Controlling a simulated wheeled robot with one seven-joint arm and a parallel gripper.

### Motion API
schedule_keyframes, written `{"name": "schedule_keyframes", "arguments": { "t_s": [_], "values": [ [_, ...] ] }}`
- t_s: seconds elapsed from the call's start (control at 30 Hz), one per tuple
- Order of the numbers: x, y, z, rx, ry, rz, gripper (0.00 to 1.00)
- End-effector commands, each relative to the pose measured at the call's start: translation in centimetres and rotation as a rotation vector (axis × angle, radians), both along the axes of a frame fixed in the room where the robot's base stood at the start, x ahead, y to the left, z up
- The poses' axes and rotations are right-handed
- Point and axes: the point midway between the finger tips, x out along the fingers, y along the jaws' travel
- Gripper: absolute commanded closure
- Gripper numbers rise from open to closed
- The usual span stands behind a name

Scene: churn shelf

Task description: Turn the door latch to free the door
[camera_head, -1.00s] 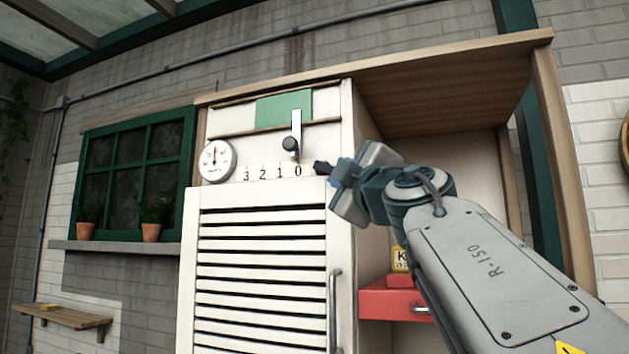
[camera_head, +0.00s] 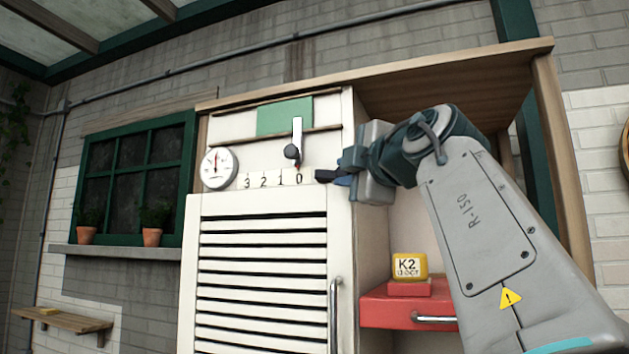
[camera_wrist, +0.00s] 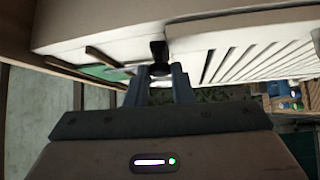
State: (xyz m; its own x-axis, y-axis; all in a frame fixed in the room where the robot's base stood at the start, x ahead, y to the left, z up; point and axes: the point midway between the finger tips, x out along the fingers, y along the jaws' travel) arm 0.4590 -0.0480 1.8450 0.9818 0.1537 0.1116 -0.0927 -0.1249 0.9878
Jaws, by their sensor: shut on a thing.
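The door latch (camera_head: 325,175) is a small black piece at the top right corner of the white louvred door (camera_head: 262,270). In the head view it points sideways, just right of the number strip. My gripper (camera_head: 342,181) comes from the right and is shut on the latch. In the wrist view the latch (camera_wrist: 158,50) shows as a dark block between the two fingertips (camera_wrist: 161,70). The fingers hide part of it. The door looks shut, flush with the cabinet front.
A lever with a dark knob (camera_head: 292,152) stands above the number strip (camera_head: 272,178), beside a round gauge (camera_head: 219,168). A metal door handle (camera_head: 334,315) is below. A red drawer (camera_head: 385,308) with a yellow K2 block (camera_head: 410,266) is in the open bay under my arm.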

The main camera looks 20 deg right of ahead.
Motion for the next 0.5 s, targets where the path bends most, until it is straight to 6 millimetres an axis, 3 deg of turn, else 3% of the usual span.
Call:
{"name": "schedule_keyframes", "arguments": {
  "t_s": [0.5],
  "values": [
    [-0.07, 0.0, 1.0, -0.123, 0.087, 0.002, 1.0]
  ]
}}
